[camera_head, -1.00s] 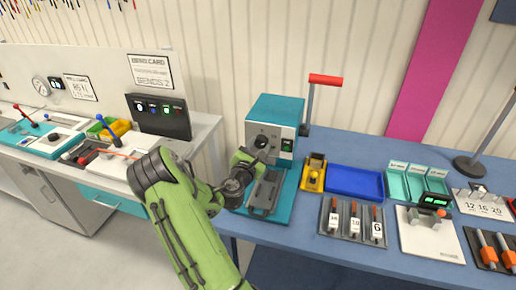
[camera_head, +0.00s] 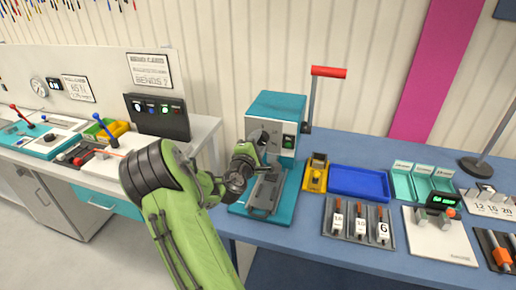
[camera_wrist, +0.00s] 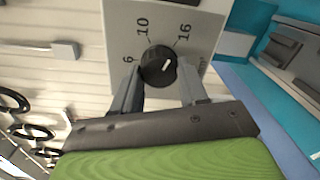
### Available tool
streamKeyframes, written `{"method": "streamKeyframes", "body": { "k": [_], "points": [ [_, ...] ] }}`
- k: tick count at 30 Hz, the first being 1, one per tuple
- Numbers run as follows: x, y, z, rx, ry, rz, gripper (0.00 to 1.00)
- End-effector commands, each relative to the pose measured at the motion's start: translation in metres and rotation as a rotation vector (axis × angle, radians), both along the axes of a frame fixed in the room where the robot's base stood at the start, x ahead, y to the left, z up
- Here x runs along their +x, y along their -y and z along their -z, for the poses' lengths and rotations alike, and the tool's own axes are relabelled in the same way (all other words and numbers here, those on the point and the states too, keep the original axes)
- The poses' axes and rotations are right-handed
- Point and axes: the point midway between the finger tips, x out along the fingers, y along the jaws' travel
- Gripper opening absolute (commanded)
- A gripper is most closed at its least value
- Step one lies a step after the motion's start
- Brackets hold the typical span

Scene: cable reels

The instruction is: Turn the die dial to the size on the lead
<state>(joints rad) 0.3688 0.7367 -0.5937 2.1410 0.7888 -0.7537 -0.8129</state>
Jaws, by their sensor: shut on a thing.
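The die dial (camera_wrist: 158,66) is a round black knob with a white mark on the grey face of the teal press (camera_head: 278,106). In the wrist view the numbers 6, 10 and 16 stand around it; a further number at the right is partly covered. The white mark points up and right, roughly towards 16. My gripper (camera_wrist: 158,82) is shut on the dial, one finger on each side. In the head view my gripper (camera_head: 262,143) largely hides the dial. A rack (camera_head: 353,238) holds several red-topped pieces with number tags, one reading 6; which is the lead I cannot tell.
The press has a raised red-handled lever (camera_head: 328,72) on its right. A yellow holder (camera_head: 315,174), an empty blue tray (camera_head: 359,182), teal bins (camera_head: 422,182) and a white board with a green display (camera_head: 438,242) stand to the right on the blue bench.

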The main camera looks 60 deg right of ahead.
Motion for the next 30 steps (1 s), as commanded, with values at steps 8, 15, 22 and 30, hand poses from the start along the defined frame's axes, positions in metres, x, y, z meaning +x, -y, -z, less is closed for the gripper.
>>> {"method": "streamKeyframes", "body": {
  "k": [8, 15, 22, 30],
  "points": [
    [-0.0009, 0.0002, 0.0012, 0.021, 0.133, 0.002, 0.12],
    [-0.0009, 0.0001, 0.0003, 0.030, 0.179, 0.002, 0.12],
    [-0.0009, 0.0001, 0.0002, 0.032, 0.186, 0.002, 0.12],
    [-0.0008, 0.0001, 0.0003, 0.032, 0.185, 0.002, 0.55]
  ]
}}
